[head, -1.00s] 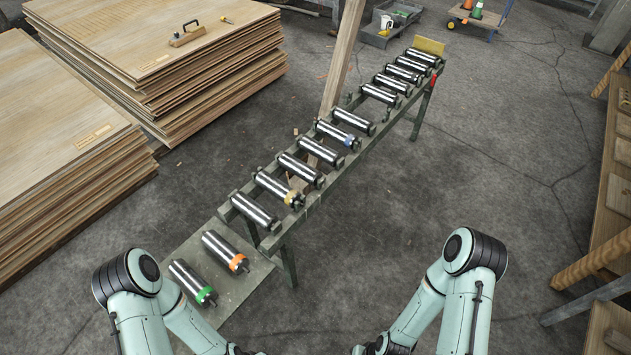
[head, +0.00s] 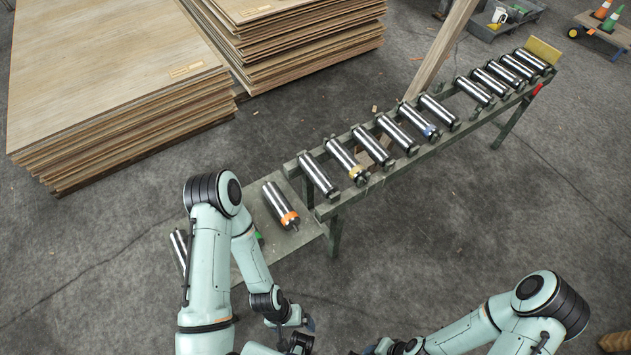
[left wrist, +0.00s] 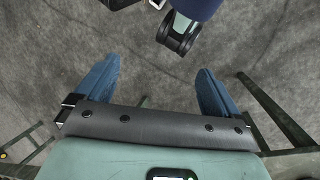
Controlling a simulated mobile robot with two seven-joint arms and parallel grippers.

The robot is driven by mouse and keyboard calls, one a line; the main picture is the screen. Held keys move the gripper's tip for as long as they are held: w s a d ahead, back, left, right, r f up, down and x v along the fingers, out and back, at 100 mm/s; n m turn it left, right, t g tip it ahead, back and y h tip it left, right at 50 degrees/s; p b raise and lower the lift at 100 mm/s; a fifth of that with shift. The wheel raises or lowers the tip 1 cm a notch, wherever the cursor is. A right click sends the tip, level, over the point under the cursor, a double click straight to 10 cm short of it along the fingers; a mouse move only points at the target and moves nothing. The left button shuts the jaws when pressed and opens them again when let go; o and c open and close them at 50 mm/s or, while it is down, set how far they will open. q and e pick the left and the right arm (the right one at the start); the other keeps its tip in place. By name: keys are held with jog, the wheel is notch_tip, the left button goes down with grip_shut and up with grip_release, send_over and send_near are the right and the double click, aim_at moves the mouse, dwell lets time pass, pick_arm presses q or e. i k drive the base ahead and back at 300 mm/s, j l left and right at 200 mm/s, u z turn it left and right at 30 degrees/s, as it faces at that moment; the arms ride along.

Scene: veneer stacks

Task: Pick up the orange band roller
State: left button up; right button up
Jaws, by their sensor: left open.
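The orange band roller (head: 281,205) is a silver cylinder with an orange ring near its front end. It lies on a grey-green end plate (head: 305,236) in the head view. My left gripper (head: 306,326) is in front of the plate, clear of the roller. In the left wrist view its two blue fingers (left wrist: 157,76) are spread wide with only floor between them. My right gripper (head: 372,347) is at the bottom edge of the head view, too small and cut off to judge its jaws. The roller does not show in the left wrist view.
A green band roller (head: 180,252) lies left of the orange one, mostly hidden by my left arm. The roller conveyor (head: 335,213) runs to the back right, with yellow-banded (head: 345,160) and blue-banded (head: 420,121) rollers. Veneer stacks (head: 120,60) stand at back left.

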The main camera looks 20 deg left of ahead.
aim_at(289, 218)
jog(key=i+j+u, duration=0.15)
jog(key=i+j, duration=0.25)
jog(key=u, duration=2.05)
jog(key=l, duration=0.1)
